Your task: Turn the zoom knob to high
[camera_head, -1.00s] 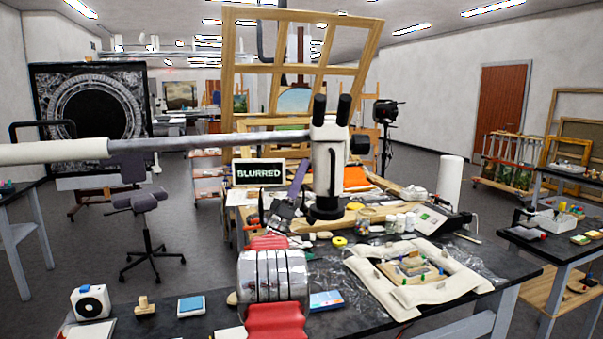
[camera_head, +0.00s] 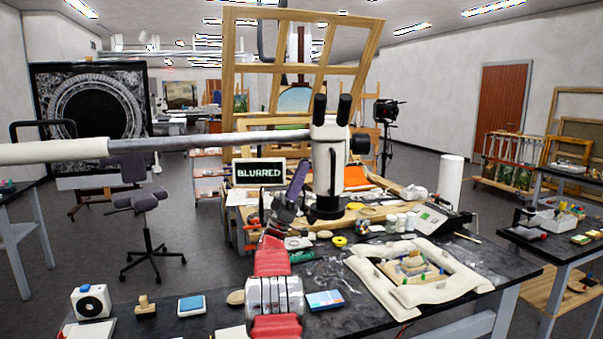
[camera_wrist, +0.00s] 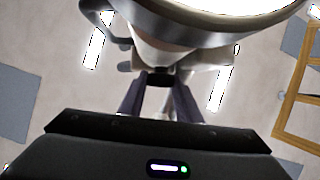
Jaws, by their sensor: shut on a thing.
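In the wrist view, the dark purple fingers of my gripper (camera_wrist: 158,84) are shut on a small black knob (camera_wrist: 158,77) under the pale microscope head (camera_wrist: 180,50). I take this for the zoom knob; its markings and setting cannot be read. In the head view, my gripper (camera_head: 302,167) reaches up at the left of the microscope body. A small screen (camera_head: 259,173) reads "BLURRED".
A long horizontal boom (camera_head: 220,142) runs left from the microscope head. A padded frame with a gilt fragment (camera_head: 415,265) lies right on the black table. Jars (camera_head: 400,221), a white roll (camera_head: 451,183) and a wooden frame (camera_head: 240,70) stand near.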

